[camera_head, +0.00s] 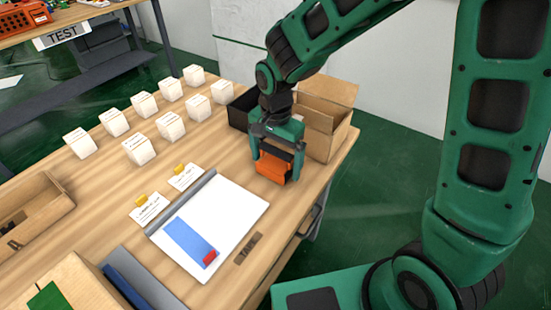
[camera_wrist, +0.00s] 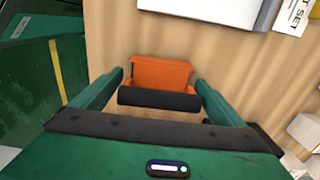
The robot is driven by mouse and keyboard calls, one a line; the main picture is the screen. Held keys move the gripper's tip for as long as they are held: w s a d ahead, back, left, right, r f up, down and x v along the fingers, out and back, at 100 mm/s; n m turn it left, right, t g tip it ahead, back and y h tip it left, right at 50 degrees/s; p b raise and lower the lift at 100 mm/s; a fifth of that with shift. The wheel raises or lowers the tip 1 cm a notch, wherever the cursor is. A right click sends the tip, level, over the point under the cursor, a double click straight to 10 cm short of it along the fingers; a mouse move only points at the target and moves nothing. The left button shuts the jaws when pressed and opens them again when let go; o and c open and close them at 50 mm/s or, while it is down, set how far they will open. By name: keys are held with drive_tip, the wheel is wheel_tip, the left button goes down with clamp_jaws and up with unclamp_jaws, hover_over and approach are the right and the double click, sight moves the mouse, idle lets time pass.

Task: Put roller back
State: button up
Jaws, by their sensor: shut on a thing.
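The roller (camera_head: 271,167) has an orange body and a dark part along its top. My gripper (camera_head: 276,160) points down at the table's right side and is shut on the roller, a finger at each end. In the wrist view the roller's orange body (camera_wrist: 160,73) shows between the fingers of my gripper (camera_wrist: 160,78), with a black cylinder across its near side. The roller is at or just above the wooden table (camera_head: 215,172); I cannot tell whether it touches.
A black box (camera_head: 240,108) and an open cardboard box (camera_head: 328,108) stand just behind my gripper. A white board (camera_head: 235,210) with blue and red on it lies to the front left. Several white boxes (camera_head: 170,126) stand in rows farther left. The table's right edge is close.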

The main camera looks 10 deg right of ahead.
drive_tip(key=shift+s+d+f, duration=0.2)
drive_tip(key=shift+s+f, duration=0.1)
drive_tip(key=shift+f, duration=0.15)
drive_tip(key=o, duration=1.2)
drive_tip(key=shift+w+f, duration=0.1)
wheel_tip(320, 180, up, 14)
drive_tip(key=shift+w+a+f, duration=0.15)
drive_tip(key=s+d+r+n+t, duration=0.1)
drive_tip(key=s+d+n+t, duration=0.2)
drive_tip(key=d, duration=0.7)
drive_tip(key=s+d+n+t, duration=0.1)
drive_tip(key=s+d+n, duration=0.1)
drive_tip(key=d+n, duration=0.55)
drive_tip(key=s+d+m+g, duration=0.1)
drive_tip(key=s+d+m, duration=0.1)
drive_tip(key=s+d, duration=0.2)
drive_tip(key=s+d+f+m+g, duration=0.1)
drive_tip(key=s+d+m, duration=0.2)
drive_tip(key=s, duration=0.4)
drive_tip(key=s+d+f+m+g, duration=0.1)
drive_tip(key=s+d+m+g, duration=0.1)
drive_tip(key=s+d, duration=0.3)
drive_tip(key=shift+s+d+m, duration=0.4)
drive_tip(key=shift+m, duration=0.05)
